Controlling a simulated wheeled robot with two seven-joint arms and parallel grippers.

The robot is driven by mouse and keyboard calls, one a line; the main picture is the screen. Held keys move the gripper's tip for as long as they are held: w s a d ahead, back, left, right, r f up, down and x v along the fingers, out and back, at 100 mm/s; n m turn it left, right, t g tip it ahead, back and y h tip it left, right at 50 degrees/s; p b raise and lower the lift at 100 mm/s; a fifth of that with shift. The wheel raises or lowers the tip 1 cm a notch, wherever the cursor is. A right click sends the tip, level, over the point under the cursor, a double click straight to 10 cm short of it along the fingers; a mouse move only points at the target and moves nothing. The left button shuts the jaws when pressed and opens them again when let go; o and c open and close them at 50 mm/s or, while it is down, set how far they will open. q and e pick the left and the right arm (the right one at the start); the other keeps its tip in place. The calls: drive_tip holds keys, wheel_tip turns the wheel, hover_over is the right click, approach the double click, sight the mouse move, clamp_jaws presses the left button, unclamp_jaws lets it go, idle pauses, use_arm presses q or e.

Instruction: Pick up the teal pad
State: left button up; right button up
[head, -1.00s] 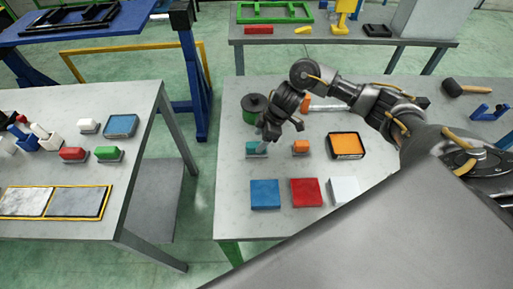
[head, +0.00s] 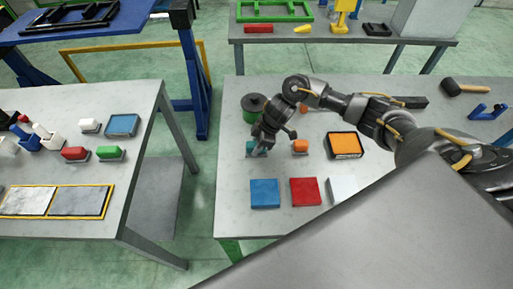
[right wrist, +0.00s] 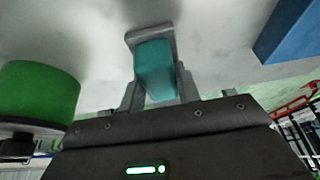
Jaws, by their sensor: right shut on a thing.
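The teal pad (head: 251,147) is at the left part of the middle table, partly hidden by my right gripper (head: 258,149) in the head view. In the right wrist view the teal pad (right wrist: 154,68) sits between the two fingers of my right gripper (right wrist: 157,85), which is shut on it. A grey base or holder shows around the pad's far end. I cannot tell whether the pad is clear of the table. My left gripper is not in view.
A green canister (head: 252,107) stands close behind the gripper. The left table (head: 130,200) stands apart.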

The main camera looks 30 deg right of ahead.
sight(254, 145)
drive_tip(key=shift+r+b, duration=0.3)
drive_tip(key=shift+r, duration=0.25)
drive_tip(key=v, duration=0.2)
drive_tip(key=shift+s+a+r+b, duration=0.15)
drive_tip(key=shift+a+r+b, duration=0.05)
drive_tip(key=shift+r+b, duration=0.25)
drive_tip(key=s+d+r+b, duration=0.1)
drive_tip(key=s+d+r, duration=0.4)
drive_tip(key=s+r, duration=0.4)
drive_tip(key=s, duration=0.3)
drive_tip(key=shift+d+b, duration=0.15)
drive_tip(key=shift+b, duration=0.2)
drive_tip(key=shift+s+r, duration=0.1)
drive_tip(key=shift+s, duration=0.05)
